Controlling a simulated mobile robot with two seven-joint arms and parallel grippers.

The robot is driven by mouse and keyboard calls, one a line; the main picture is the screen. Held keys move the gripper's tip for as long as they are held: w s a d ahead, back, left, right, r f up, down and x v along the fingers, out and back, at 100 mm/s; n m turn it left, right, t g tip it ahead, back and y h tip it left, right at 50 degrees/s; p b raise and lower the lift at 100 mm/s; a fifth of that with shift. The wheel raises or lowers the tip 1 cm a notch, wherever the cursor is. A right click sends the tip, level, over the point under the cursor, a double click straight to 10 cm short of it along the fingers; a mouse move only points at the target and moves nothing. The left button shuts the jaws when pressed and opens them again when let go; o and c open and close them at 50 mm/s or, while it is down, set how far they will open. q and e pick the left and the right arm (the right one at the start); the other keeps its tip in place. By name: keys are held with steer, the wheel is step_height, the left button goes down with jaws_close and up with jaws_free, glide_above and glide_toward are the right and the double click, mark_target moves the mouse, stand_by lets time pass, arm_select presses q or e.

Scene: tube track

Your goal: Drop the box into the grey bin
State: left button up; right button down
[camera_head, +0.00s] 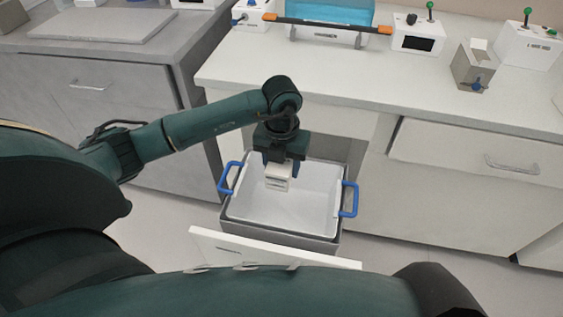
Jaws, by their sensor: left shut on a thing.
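A small white box (278,178) is held in my left gripper (281,169), which points down from the end of my green arm. The gripper is shut on the box. The box appears over the inside of the grey bin (275,234), which has a white interior and blue handles at its left and right. I cannot tell how high the box is above the bin's floor. My right gripper is not in view.
The bin stands against the white lab bench (390,92), with a white panel (270,248) in front of it. On the bench are a blue-lidded device (330,15), a control box (418,38) and a grey-beige box (473,66). Drawers (480,150) flank the right.

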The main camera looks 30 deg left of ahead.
arm_select(q)
steer(key=shift+f, duration=0.1)
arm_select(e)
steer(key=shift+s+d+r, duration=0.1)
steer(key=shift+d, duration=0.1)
arm_select(q)
steer(key=o, duration=1)
steer(key=shift+o, duration=0.2)
step_height(320, 180, up, 12)
steer(key=shift+r+p, duration=0.1)
steer(key=shift+p, duration=0.6)
steer(key=shift+r, duration=0.5)
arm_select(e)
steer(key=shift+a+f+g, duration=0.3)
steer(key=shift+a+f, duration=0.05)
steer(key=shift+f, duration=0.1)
